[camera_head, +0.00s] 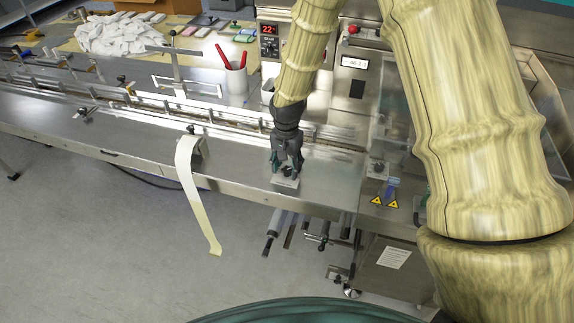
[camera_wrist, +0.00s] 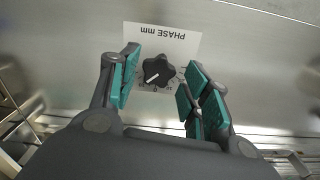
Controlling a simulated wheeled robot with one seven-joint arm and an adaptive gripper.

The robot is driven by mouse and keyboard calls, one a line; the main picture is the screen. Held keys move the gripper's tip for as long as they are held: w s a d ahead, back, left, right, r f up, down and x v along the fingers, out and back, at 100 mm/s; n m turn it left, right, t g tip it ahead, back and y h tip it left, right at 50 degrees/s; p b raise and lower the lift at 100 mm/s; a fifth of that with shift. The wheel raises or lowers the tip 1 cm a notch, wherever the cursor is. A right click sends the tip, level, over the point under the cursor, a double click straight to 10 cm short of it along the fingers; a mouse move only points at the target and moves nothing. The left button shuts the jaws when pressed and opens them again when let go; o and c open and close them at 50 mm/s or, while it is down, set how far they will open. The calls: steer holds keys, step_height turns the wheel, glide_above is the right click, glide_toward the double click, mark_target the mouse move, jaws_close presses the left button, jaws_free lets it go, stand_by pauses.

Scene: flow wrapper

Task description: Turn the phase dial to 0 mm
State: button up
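The phase dial (camera_wrist: 157,72) is a small black lobed knob with a white pointer line, on a white plate (camera_wrist: 178,43) marked "PHASE mm". The lettering appears upside down in the wrist view. The pointer slants to the lower left there; the scale numbers are too small or covered to read. My gripper (camera_wrist: 157,85) is open, its teal-padded fingers apart on either side of the dial, with no clear contact visible. In the head view my gripper (camera_head: 287,172) points down over the plate (camera_head: 286,182) near the machine's front edge, largely hiding the dial.
A cream paper strip (camera_head: 190,185) hangs over the table edge to the left. A display panel (camera_head: 355,63) reads about -6.2 or similar, blurred. A white cup with red-handled tools (camera_head: 236,80) stands behind. Yellow warning labels (camera_head: 384,202) are at right. The metal deck (camera_head: 235,165) beside my gripper is clear.

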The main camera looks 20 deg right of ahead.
steer(key=shift+s+r, duration=0.3)
steer(key=c, duration=0.7)
steer(key=shift+c, duration=0.2)
steer(key=shift+n, duration=0.4)
steer(key=n, duration=0.3)
steer(key=shift+n+p, duration=0.35)
steer(key=shift+n, duration=2.05)
steer(key=shift+w, duration=0.1)
steer(key=o, duration=1)
